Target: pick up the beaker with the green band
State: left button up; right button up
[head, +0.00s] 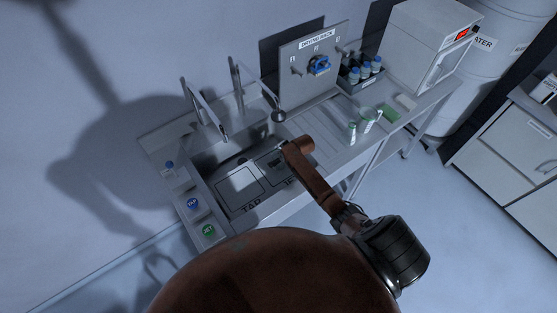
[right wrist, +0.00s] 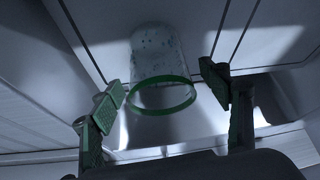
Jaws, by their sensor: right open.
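In the right wrist view a clear beaker (right wrist: 158,55) with a green band (right wrist: 163,105) around its near end stands between my right gripper's fingers. Droplets or specks show on its wall. My right gripper (right wrist: 164,88) is open, one finger on each side of the beaker, with visible gaps, so it appears not to touch it. In the head view my right arm reaches over the sink, and its fingers and this beaker cannot be made out there. My left gripper is not in view.
A drying rack (head: 312,80) stands behind the counter. A dark crate of blue-capped bottles (head: 350,83) and a white box unit (head: 418,45) stand farther right.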

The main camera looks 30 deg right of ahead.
jog(key=shift+w+f, duration=0.1)
jog(key=shift+f, duration=0.1)
jog(key=shift+c, duration=0.7)
jog(key=c, duration=1.3)
jog(key=shift+r, duration=0.15)
